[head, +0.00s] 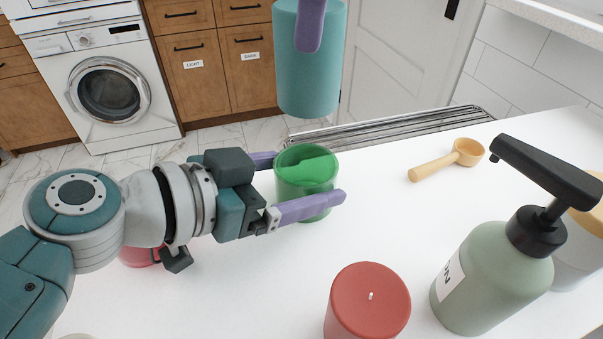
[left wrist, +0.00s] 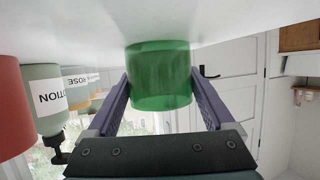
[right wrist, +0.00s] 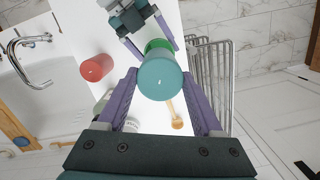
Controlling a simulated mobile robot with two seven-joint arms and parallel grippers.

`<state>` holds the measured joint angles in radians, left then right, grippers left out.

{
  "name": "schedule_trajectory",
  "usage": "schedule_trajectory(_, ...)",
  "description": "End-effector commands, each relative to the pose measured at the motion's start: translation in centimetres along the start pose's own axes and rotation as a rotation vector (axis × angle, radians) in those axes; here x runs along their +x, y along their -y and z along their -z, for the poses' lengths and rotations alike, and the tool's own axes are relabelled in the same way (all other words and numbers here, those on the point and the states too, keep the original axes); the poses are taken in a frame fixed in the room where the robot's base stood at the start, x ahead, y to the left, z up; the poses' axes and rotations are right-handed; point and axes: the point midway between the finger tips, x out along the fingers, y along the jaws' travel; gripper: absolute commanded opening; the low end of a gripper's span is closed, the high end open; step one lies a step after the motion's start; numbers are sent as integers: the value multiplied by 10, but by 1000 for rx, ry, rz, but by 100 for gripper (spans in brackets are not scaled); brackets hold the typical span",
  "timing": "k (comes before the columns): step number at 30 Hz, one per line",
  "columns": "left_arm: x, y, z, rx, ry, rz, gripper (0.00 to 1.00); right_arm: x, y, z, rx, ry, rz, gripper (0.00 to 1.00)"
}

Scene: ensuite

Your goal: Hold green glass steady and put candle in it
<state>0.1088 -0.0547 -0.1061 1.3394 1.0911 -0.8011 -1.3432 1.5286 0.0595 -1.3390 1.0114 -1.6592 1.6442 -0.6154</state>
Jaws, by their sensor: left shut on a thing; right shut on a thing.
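The green glass (head: 300,205) stands upright on the white counter near its far edge. My left gripper (head: 306,180) is shut on it, one finger on each side; the left wrist view shows the glass (left wrist: 160,78) between both fingers. A teal cylindrical candle (head: 305,88) is held upright above the glass by my right gripper (right wrist: 160,80), which is shut on it. The right wrist view shows the candle's top and wick (right wrist: 160,83), with the green glass (right wrist: 158,44) partly hidden beneath it. The candle's bottom is apart from the glass in the head view.
A red candle (head: 370,305) stands at the front of the counter, with a green pump bottle (head: 490,275) to its right. A wooden scoop (head: 445,162) lies right of the glass. A metal rack (head: 390,125) runs beyond the counter edge. A reddish thing (head: 140,254) shows behind my left arm.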

Motion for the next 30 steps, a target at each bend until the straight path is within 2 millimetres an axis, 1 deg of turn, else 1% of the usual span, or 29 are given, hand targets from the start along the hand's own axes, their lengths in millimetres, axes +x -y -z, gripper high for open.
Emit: schedule_trajectory(30, 0, 0, 0, 0, 1, 0, 25, 71, 0, 8, -1, 1, -1, 0)
